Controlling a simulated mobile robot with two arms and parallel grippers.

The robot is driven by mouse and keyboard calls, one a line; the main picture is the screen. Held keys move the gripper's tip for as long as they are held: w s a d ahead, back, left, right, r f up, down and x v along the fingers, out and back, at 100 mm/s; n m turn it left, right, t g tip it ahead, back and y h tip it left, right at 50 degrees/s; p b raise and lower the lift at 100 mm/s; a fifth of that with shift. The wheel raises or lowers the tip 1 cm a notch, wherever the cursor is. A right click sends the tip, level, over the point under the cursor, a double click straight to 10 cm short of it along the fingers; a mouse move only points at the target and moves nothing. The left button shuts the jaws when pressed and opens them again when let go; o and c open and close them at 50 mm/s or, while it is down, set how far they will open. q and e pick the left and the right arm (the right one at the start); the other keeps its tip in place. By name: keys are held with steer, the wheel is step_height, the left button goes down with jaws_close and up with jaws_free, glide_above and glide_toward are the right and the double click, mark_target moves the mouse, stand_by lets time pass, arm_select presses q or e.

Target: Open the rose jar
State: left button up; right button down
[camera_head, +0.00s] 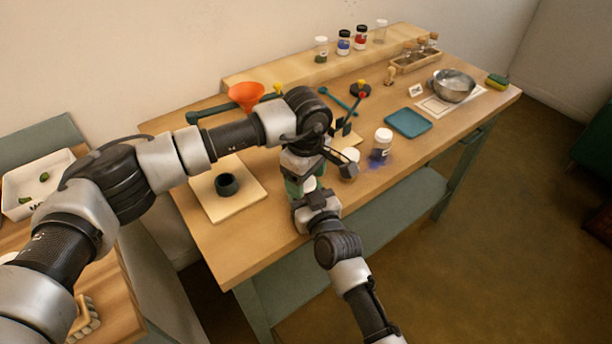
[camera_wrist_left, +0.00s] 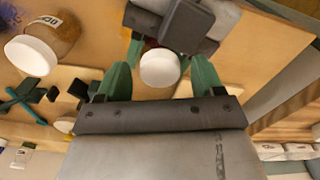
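The rose jar's white lid (camera_wrist_left: 160,68) lies between the green fingers of my left gripper (camera_wrist_left: 161,72) in the left wrist view, with a small gap on each side. A bit of red (camera_wrist_left: 150,44) shows behind the lid. The white lid also shows in the head view (camera_head: 309,184), below my left wrist. My left gripper (camera_head: 298,184) points down and is open around the lid. My right gripper (camera_head: 314,196) comes from the front and appears shut on the jar's body at the table's front edge. Its dark body (camera_wrist_left: 175,22) shows at the top of the wrist view; its fingers are mostly hidden.
A black mortar (camera_head: 227,184) sits on a pale board left. An orange funnel (camera_head: 246,94), blue tray (camera_head: 408,123) and metal bowl (camera_head: 453,86) stand farther back.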

arm_select(q)
step_height(320, 180, up, 4)
steer(key=shift+r, duration=0.2)
steer(key=shift+c, duration=0.3)
step_height(320, 180, up, 3)
steer(key=shift+f+m, duration=0.2)
steer(key=shift+m, duration=0.9)
steer(key=shift+r+m, duration=0.35)
steer(key=shift+m, duration=0.05)
steer(key=shift+f, duration=0.1)
step_height(320, 180, down, 8)
steer(key=shift+r, duration=0.2)
steer(key=shift+c, duration=0.2)
